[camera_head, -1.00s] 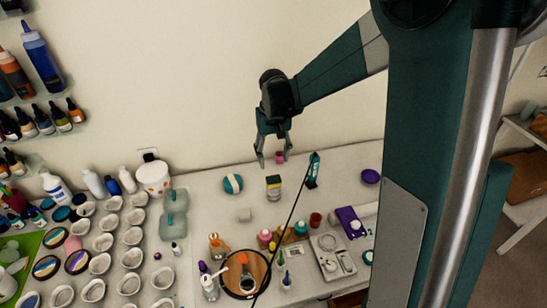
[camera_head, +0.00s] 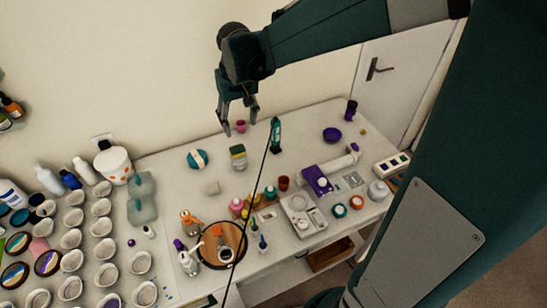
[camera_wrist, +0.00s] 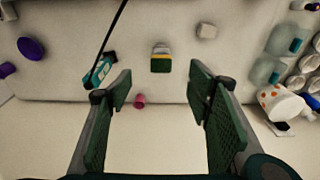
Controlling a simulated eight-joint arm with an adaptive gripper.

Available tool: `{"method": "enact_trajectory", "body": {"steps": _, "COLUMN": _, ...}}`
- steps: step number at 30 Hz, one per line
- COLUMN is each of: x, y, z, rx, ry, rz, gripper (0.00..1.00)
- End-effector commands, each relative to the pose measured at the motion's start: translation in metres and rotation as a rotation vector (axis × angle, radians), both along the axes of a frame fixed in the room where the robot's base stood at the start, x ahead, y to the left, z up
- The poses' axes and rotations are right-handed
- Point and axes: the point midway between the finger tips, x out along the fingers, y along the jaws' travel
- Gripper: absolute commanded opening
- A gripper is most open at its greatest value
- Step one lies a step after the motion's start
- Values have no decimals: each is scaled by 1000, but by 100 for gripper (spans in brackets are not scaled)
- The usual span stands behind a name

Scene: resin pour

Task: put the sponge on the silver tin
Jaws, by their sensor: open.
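The sponge (camera_head: 238,150), green on top with a yellow layer, sits on a small greyish block, seemingly the silver tin (camera_head: 238,163). In the wrist view the sponge (camera_wrist: 160,65) and the grey part (camera_wrist: 161,49) show as one stack, beyond and between the fingers. My gripper (camera_head: 240,131) is open and empty, pointing down on the wall side of the stack and apart from it. It also shows in the wrist view (camera_wrist: 160,100), with a clear gap between the fingers.
A pink cup (camera_head: 240,126) stands behind, near the wall. A pale cube (camera_head: 212,188) lies in front. Several white cups crowd the left. The table around the stack is fairly clear.

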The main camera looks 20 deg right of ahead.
Motion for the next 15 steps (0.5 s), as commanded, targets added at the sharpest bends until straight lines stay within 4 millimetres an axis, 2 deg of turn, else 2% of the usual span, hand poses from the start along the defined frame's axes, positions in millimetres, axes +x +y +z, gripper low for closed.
{"method": "enact_trajectory", "body": {"steps": 1, "x": -9, "y": -1, "z": 6, "rx": 0, "ry": -12, "rz": 0, "gripper": 50}}
{"method": "enact_trajectory", "body": {"steps": 15, "x": -73, "y": -4, "z": 46, "rx": 1, "ry": -132, "rz": 0, "gripper": 50}}
